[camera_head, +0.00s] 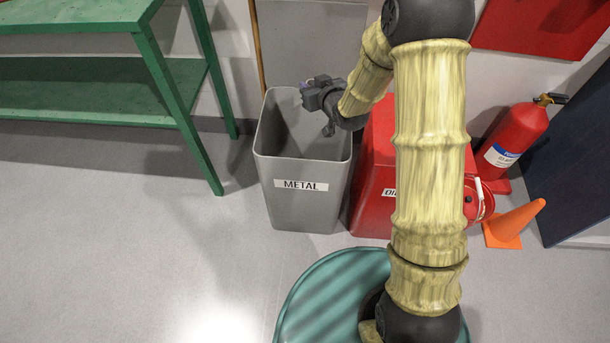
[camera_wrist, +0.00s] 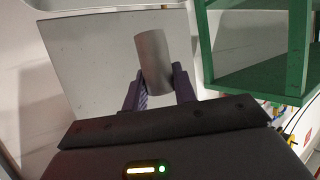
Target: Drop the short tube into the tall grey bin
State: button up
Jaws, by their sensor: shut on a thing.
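In the wrist view, my gripper (camera_wrist: 157,74) is shut on the short tube (camera_wrist: 153,58), a plain grey cylinder. The tube stands between the two purple-grey fingers, slightly tilted in the picture, with its far end beyond the fingertips. In the head view, the tall grey bin (camera_head: 296,212) stands on the floor with a "METAL" label, its top open. My gripper (camera_head: 309,88) appears over the back part of the bin's mouth, near the far rim. The tube cannot be made out in the head view.
A red bin (camera_head: 374,215) stands close to the right of the grey bin, partly hidden by my arm. A green bench (camera_head: 165,75) is at the left. A fire extinguisher (camera_head: 515,140) and an orange cone (camera_head: 513,224) are at the right. The floor at front left is clear.

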jog(key=shift+f+b, duration=1.7)
jog(key=shift+f, duration=1)
jog(key=o, duration=1.1)
jog(key=shift+s+d+r, duration=0.1)
jog(key=shift+s, duration=0.05)
jog(key=p+v, duration=0.2)
jog(key=v, duration=0.4)
jog(key=p+v, duration=0.2)
jog(key=v, duration=0.3)
jog(key=shift+s+d+r+p, duration=0.15)
jog(key=shift+s+r+p, duration=0.1)
jog(key=shift+r+p, duration=0.15)
jog(key=p, duration=0.3)
jog(key=shift+s+d+r, duration=0.2)
jog(key=shift+s, duration=0.15)
